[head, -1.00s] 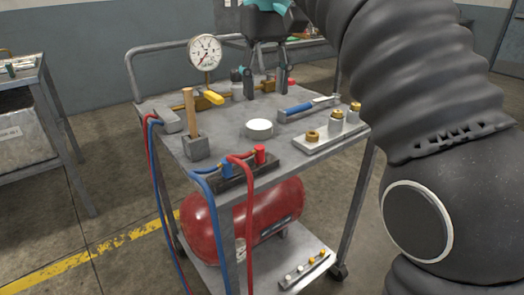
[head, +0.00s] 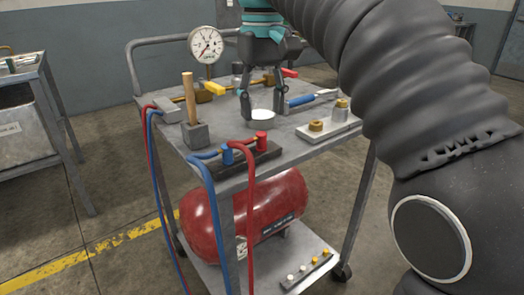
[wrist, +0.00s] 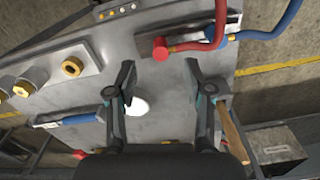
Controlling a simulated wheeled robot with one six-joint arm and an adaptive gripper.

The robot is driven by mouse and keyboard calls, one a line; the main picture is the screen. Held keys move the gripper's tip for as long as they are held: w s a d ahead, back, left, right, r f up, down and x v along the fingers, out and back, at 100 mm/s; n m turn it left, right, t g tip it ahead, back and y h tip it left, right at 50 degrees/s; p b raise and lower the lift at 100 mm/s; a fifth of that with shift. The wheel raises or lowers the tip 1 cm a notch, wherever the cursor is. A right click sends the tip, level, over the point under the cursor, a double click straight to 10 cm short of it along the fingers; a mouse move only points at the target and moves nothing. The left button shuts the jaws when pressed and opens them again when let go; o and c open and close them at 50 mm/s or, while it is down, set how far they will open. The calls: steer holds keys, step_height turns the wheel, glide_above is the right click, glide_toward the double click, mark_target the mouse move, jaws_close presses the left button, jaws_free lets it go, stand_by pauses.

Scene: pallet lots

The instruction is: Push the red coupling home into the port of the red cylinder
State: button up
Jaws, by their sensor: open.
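A small upright red cylinder (head: 262,138) stands on a dark block (head: 236,162) at the cart's front edge. It also shows in the wrist view (wrist: 160,48), ahead of my fingertips. The red hose (head: 246,190) bends up to its side, and a small brass-coloured piece, apparently part of the red coupling (wrist: 172,48), shows between hose and cylinder. I cannot tell how deep the coupling sits. My gripper (head: 262,117) is open and empty, pointing down behind the block; in the wrist view, its fingers (wrist: 160,74) are spread with the cylinder beyond their tips.
A blue cylinder (head: 227,154) with a blue hose stands left of the red one. A white round dish (head: 262,118) lies under my gripper. A wooden-handled mallet (head: 190,105), a gauge (head: 206,44), a blue-handled tool (head: 306,100) and a plate with brass fittings (head: 325,128) surround it.

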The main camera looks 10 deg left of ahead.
mark_target(262, 134)
steer(key=shift+f, duration=0.6)
steer(key=shift+f, duration=0.1)
step_height(262, 134, down, 5)
steer(key=shift+a+b, duration=0.1)
steer(key=shift+b, duration=1)
steer(key=shift+c, duration=0.3)
jaws_close()
